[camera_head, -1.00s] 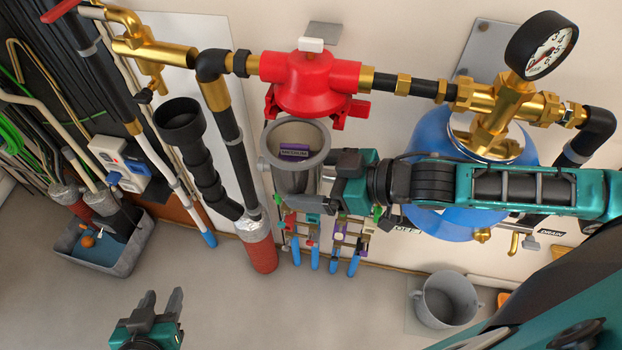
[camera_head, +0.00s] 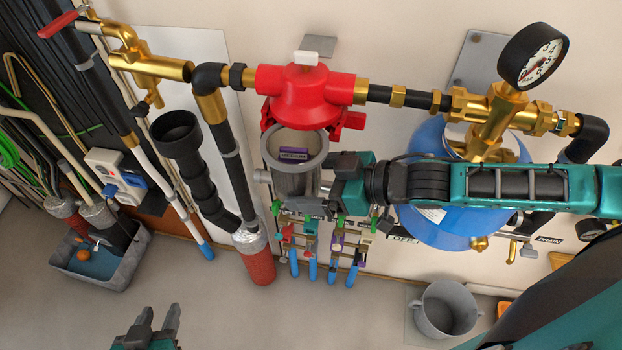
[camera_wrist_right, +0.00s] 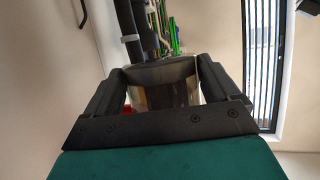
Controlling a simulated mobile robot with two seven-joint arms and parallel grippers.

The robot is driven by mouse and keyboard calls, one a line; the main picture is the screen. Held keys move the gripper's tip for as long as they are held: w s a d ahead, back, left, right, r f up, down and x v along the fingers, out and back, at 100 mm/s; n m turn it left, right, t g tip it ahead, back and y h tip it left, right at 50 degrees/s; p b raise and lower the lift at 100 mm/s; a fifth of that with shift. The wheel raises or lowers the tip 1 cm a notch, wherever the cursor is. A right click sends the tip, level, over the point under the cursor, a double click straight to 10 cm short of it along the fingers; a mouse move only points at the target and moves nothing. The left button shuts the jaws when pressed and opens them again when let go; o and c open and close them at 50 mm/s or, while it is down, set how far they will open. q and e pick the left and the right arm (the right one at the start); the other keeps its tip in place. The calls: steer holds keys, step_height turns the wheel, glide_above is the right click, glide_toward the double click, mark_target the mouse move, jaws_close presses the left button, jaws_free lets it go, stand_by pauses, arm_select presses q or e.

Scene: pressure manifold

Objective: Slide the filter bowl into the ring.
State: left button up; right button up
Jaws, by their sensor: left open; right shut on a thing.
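The filter bowl (camera_head: 293,184) is a grey cup, roughly upright, with its open rim facing up. A purple label reading MEDIUM shows inside it. My right gripper (camera_head: 332,183) is shut on the bowl from the right side. In the right wrist view the bowl (camera_wrist_right: 165,76) sits between the two dark fingers. The red filter head (camera_head: 302,92) with its red ring (camera_head: 300,122) is on the pipe just above and behind the bowl. The red part overlaps the rim's far edge in view; I cannot tell whether they touch. My left gripper (camera_head: 158,314) is open and empty at the bottom left.
A pressure gauge (camera_head: 533,55) and a blue tank (camera_head: 435,215) stand to the right, behind my right arm. A black hose (camera_head: 195,165) hangs left of the bowl. A grey bucket (camera_head: 445,312) stands on the floor.

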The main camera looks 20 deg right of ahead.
steer(key=shift+w, duration=0.1)
steer(key=shift+w+d, duration=0.55)
steer(key=shift+w, duration=0.2)
steer(key=shift+w, duration=0.1)
steer(key=shift+w+d+r, duration=0.2)
steer(key=shift+w+d, duration=0.05)
steer(key=shift+w, duration=0.1)
steer(key=shift+s+a, duration=0.1)
steer(key=shift+s+a+f, duration=0.3)
steer(key=shift+s+a, duration=0.1)
steer(key=shift+s, duration=0.15)
steer(key=shift+c, duration=0.6)
steer(key=shift+s+a+f, duration=0.1)
steer(key=shift+s, duration=0.35)
steer(key=s+a, duration=0.4)
steer(key=s, duration=0.2)
steer(key=shift+s+a, duration=0.15)
steer(key=shift+s, duration=0.15)
stand_by(0.3)
stand_by(0.4)
